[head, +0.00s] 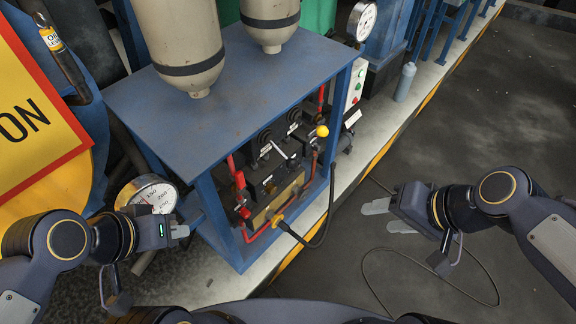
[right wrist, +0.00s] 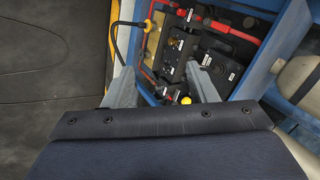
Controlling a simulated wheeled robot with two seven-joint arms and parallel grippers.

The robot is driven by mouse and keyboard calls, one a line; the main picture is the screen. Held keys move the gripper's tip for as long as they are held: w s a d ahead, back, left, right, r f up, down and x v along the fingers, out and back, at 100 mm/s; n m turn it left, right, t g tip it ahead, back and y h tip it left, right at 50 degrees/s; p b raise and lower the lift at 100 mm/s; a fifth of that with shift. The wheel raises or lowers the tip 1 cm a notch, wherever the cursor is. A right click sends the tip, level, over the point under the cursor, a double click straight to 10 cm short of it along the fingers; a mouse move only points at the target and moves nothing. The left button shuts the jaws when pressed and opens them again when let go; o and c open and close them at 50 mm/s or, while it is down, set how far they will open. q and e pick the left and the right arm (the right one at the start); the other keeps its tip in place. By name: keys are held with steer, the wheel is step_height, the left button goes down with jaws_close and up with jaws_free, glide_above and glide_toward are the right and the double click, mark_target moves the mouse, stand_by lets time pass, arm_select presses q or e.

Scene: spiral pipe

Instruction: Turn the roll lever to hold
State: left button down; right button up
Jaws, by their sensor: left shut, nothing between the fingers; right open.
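A dark control panel (head: 275,165) with several small white labels sits inside the blue frame; the labels are too small to read. A pale, slanted lever (head: 279,150) shows on it, and a yellow ball knob (head: 322,131) stands at its right side. I cannot tell which control is the roll lever. The right wrist view also shows the panel (right wrist: 178,55) and the yellow knob (right wrist: 186,100). My right gripper (head: 382,217) is open and empty, right of the frame and apart from it. My left gripper (head: 185,231) is shut and empty, left of the frame.
The blue frame's flat top (head: 190,100) overhangs the panel. Red pipes (head: 238,185) and a black hose (head: 325,215) run along the front. A pressure gauge (head: 150,193) stands near my left gripper. The dark floor (head: 480,120) at right is mostly clear.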

steer(key=w+a+f+m+t+y+b, duration=0.2)
steer(key=w+a+f+m+y+b, duration=0.3)
steer(key=w+f+m, duration=0.6)
steer(key=w+a+f+m+t+y+b, duration=0.25)
steer(key=w+a+f+m+y, duration=0.5)
steer(key=w, duration=0.55)
steer(key=shift+m+g+h, duration=0.45)
steer(key=shift+m+h, duration=0.4)
steer(key=shift+h, duration=0.1)
steer(key=x, duration=0.7)
steer(key=shift+s+a, duration=0.2)
steer(key=shift+a, duration=0.05)
arm_select(q)
step_height(320, 180, down, 9)
steer(key=shift+r, duration=0.1)
